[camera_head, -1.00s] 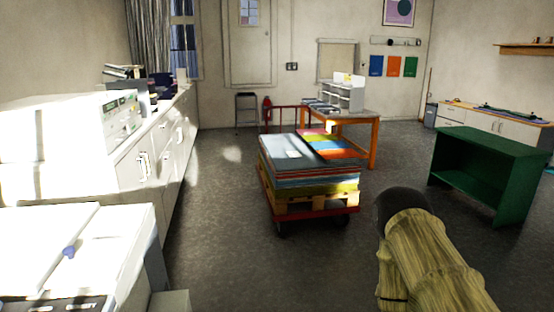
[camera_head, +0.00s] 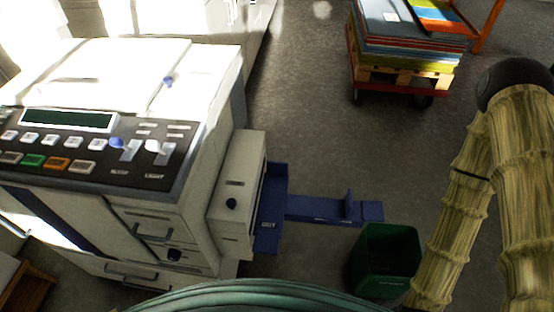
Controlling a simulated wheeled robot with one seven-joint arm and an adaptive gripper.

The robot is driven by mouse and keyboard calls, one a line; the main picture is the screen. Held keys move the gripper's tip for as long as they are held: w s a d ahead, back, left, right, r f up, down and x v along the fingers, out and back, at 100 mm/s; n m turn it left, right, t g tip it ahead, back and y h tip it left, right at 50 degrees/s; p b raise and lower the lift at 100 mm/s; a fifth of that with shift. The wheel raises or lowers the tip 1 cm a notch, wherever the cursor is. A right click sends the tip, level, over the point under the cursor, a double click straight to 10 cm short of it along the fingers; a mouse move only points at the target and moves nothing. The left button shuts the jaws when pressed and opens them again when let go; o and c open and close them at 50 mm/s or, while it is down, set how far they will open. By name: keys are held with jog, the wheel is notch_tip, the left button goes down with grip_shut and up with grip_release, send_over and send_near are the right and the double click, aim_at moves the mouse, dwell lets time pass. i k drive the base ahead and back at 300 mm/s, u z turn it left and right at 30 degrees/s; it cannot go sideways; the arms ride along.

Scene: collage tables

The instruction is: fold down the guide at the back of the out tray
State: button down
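The blue out tray (camera_head: 310,209) sticks out to the right from the side of a white copier-like machine (camera_head: 236,190). A thin blue upright piece (camera_head: 349,204) stands near its outer end, and a small blue flap or plate (camera_head: 373,211) is at the very end. I cannot tell which of these is the back guide, or the end flap's exact tilt. Another blue upright part (camera_head: 279,188) stands close to the machine. The tray looks empty. My bent arm shows at the right, apart from the tray; my gripper is out of view.
A dark green bin (camera_head: 386,262) stands on the floor below the tray's outer end. A red cart (camera_head: 398,91) with a pallet of coloured sheets stands behind. The control panel (camera_head: 95,140) is on the machine's top. Grey floor is clear between tray and cart.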

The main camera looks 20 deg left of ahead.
aim_at(274, 167)
jog(key=k, duration=1.35)
jog(key=u, duration=0.4)
jog(key=i, duration=1.05)
jog(key=z, duration=0.05)
